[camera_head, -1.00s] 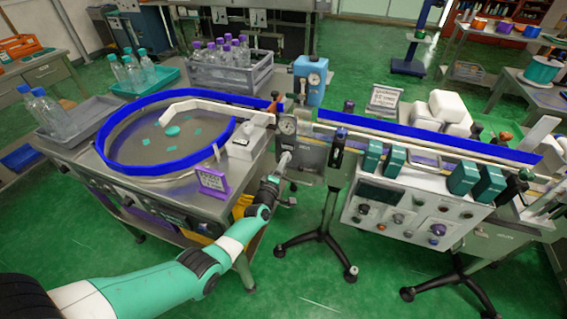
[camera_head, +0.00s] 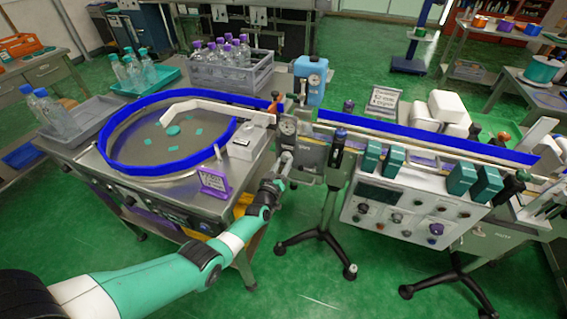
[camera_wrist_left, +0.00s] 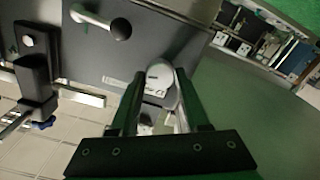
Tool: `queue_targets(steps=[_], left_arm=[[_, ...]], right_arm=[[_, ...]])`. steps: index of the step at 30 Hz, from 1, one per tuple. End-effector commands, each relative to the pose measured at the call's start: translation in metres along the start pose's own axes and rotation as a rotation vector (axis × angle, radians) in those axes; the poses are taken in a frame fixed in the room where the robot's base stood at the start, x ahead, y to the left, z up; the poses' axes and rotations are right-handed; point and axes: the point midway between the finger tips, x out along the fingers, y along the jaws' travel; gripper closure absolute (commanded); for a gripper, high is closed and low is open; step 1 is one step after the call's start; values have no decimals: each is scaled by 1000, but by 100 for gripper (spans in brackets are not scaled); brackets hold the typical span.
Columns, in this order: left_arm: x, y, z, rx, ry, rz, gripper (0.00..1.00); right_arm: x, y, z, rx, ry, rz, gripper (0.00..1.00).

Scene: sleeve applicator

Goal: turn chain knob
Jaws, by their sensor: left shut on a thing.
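My left gripper (camera_head: 286,159) reaches up to the front of a grey panel (camera_head: 313,152) between the round table and the rail. In the left wrist view its two fingers (camera_wrist_left: 160,84) stand on either side of a pale grey rounded knob (camera_wrist_left: 160,77) and are shut on it. The knob sits in front of a dark panel (camera_wrist_left: 150,50) with a small printed label. The fingers and wrist hide most of the knob in the head view. My right gripper is not in view.
A crank handle with a black ball (camera_wrist_left: 120,29) sticks out near the gripped knob. A dark clamp (camera_wrist_left: 35,75) is at the left of the wrist view. The control box (camera_head: 400,212) with several knobs stands to the right. A purple-framed sign (camera_head: 214,183) stands left of my wrist.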

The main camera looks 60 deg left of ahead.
Motion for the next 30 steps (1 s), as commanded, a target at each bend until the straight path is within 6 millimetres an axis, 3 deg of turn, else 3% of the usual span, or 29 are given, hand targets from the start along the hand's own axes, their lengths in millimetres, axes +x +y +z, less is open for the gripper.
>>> queue_targets(steps=[30], left_arm=[[0, -1, -2, 942, 3, -1, 100]], right_arm=[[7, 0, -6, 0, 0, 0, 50]])
